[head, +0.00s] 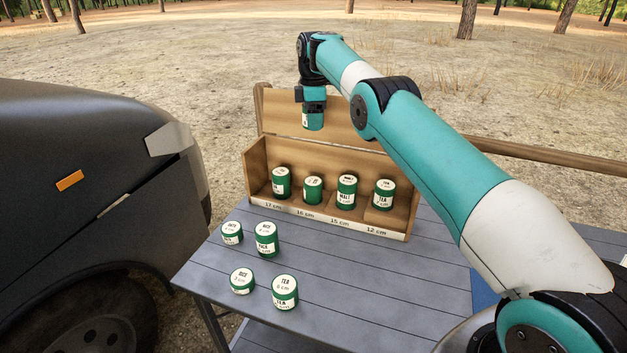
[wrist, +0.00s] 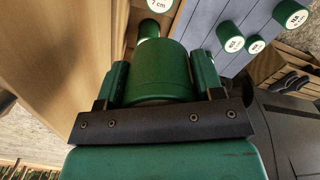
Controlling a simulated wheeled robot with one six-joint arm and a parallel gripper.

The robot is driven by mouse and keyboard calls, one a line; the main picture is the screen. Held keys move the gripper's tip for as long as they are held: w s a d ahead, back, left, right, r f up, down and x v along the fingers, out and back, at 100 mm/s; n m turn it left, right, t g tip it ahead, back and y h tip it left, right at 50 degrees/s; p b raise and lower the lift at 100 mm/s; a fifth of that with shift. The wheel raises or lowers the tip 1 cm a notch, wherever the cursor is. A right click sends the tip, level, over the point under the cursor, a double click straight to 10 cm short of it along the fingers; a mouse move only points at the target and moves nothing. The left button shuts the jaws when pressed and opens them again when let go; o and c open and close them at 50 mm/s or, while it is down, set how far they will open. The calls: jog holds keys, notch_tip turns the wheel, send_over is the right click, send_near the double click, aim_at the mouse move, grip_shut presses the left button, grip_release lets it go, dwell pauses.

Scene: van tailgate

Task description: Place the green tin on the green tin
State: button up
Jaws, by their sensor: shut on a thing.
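My gripper (head: 313,108) is shut on a green tin (head: 313,121), held in the air above the wooden box on the table. In the wrist view the held tin (wrist: 160,72) sits between both fingers. Below it in the box stand green tins with white lids: one at the 17 cm mark (head: 281,184), a shorter one at 16 cm (head: 313,191), a MALT tin (head: 347,193) at 15 cm and a TEA tin (head: 384,195) at 12 cm. The held tin appears apart from all of them. I cannot tell which green tin is the task's target.
Several more green tins stand on the grey slatted table: a short one (head: 232,234), a taller one (head: 266,241), a low one (head: 242,281) and a TEA tin (head: 285,292). The wooden box (head: 410,208) has a tall back. A dark vehicle (head: 80,150) is at left.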

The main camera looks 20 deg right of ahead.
aim_at(313, 181)
notch_tip(313, 181, down, 18)
jog(key=shift+r+b, duration=0.1)
jog(key=shift+b, duration=0.3)
jog(key=shift+f, duration=0.3)
jog(key=o, duration=1)
jog(key=shift+r, duration=0.1)
jog(key=shift+c, duration=0.2)
notch_tip(313, 181, up, 12)
jog(key=s+a+r+m, duration=0.1)
jog(key=s+a+r, duration=0.4)
jog(key=a+r, duration=0.3)
jog(key=s+a+r+m+y, duration=0.1)
jog(key=s+a+r, duration=0.2)
jog(key=s, duration=0.4)
jog(key=s+a+r+m, duration=0.1)
jog(key=s+a+r, duration=0.2)
jog(key=s, duration=0.3)
jog(key=s+a+f+m+y, duration=0.1)
jog(key=s+a+m, duration=0.1)
jog(key=s, duration=1.3)
jog(key=s+a+f+m+y, duration=0.2)
jog(key=s+a, duration=0.1)
jog(key=s, duration=1.2)
jog(key=shift+b, duration=0.3)
